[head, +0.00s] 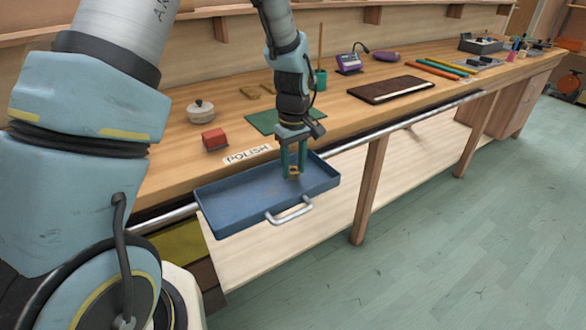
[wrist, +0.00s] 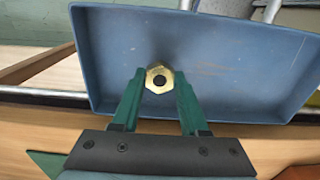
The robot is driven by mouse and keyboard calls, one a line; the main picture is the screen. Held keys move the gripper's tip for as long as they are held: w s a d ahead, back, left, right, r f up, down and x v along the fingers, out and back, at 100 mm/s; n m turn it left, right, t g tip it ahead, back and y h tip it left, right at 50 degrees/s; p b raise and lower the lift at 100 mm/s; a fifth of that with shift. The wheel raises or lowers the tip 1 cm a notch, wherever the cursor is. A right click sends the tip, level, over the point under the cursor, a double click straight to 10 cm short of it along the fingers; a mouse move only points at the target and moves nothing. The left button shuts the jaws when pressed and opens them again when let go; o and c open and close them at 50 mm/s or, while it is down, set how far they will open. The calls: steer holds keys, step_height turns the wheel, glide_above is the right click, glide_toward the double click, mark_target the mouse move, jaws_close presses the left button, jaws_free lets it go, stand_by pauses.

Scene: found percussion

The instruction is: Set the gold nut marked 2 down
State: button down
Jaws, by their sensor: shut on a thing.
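My gripper (head: 293,173) is shut on a gold nut (head: 294,170), over the blue tray (head: 232,207) at the bench's front edge. In the wrist view the gold nut (wrist: 159,78) is a hexagon with a dark hole, between the green fingertips (wrist: 158,82). The blue tray (wrist: 240,75) fills most of the view behind it. The nut is low over the tray floor; I cannot tell if it touches. No number shows on the nut. The tray looks otherwise empty.
A POLISH label (head: 247,154) lies on the bench behind the tray, near a red block (head: 214,139) and a lidded white pot (head: 200,111). A metal rail (head: 380,131) runs along the bench front. The tray has a front handle (head: 290,211).

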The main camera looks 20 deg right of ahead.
mark_target(294, 170)
steer(key=shift+f, duration=0.75)
steer(key=shift+f, duration=0.2)
steer(key=shift+c, duration=2.1)
jaws_free()
steer(key=shift+r, duration=0.1)
step_height(294, 170, up, 12)
steer(key=b, duration=0.2)
steer(key=s+a+f+m+t, duration=0.1)
steer(key=s+a+m, duration=0.2)
steer(key=a, duration=2.7)
steer(key=shift+s+f+t, duration=0.15)
steer(key=shift+s+t, duration=0.15)
steer(key=shift+s, duration=0.3)
